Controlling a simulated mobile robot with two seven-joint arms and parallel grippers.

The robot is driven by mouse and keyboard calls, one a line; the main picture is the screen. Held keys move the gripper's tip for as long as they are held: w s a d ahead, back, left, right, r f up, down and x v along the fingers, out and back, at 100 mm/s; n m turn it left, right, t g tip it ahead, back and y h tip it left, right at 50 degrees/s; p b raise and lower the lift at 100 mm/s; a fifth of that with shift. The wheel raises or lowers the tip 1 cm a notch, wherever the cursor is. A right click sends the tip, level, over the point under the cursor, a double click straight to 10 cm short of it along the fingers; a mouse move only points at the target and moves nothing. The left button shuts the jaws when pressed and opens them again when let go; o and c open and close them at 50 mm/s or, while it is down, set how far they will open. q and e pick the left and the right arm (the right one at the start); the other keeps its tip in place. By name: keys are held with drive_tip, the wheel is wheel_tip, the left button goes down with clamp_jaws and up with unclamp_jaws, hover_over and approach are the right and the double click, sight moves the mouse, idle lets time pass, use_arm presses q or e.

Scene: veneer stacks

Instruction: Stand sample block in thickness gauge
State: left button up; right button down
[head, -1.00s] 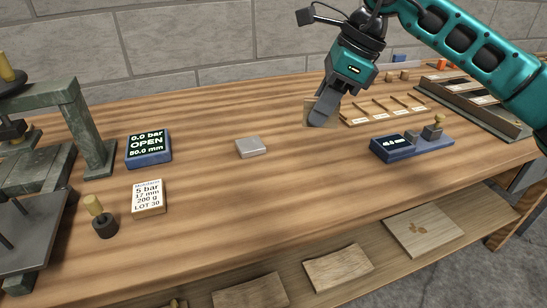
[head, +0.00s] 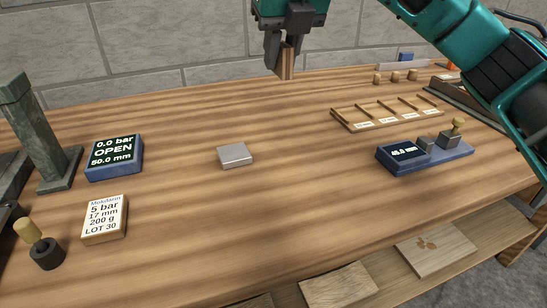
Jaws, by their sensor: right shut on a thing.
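The sample block (head: 288,63) is a small brown wooden piece, upright between the fingers of my right gripper (head: 287,58). The gripper is shut on it above the back of the bench, and the fingers hide part of it. The thickness gauge (head: 445,154) is a blue base at the right of the bench, with a dark display on its left end, two grey jaw blocks and a wooden knob. Nothing is seen between the jaws. The held block is well left of the gauge and apart from it. My left gripper is not in view.
A grey metal plate (head: 236,155) lies mid-bench. A wooden slotted rack (head: 349,123) lies behind the gauge. At left are a press display (head: 114,157), a label card (head: 104,219) and a knobbed weight (head: 46,253). Bare bench lies between plate and gauge.

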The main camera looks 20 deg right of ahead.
drive_tip(key=b, duration=0.2)
hover_over(277, 156)
drive_tip(key=s, duration=0.2)
wheel_tip(277, 156, down, 13)
drive_tip(key=shift+w+r, duration=0.15)
wheel_tip(277, 156, down, 5)
drive_tip(key=shift+f+b, duration=0.1)
drive_tip(key=shift+b, duration=0.5)
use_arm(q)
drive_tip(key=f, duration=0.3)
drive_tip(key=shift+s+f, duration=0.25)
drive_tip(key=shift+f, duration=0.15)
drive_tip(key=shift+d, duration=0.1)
use_arm(e)
drive_tip(key=shift+f, duration=0.15)
drive_tip(key=c, duration=1)
unclamp_jaws()
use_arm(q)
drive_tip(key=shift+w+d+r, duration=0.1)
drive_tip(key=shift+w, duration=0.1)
use_arm(e)
drive_tip(key=shift+o, duration=0.2)
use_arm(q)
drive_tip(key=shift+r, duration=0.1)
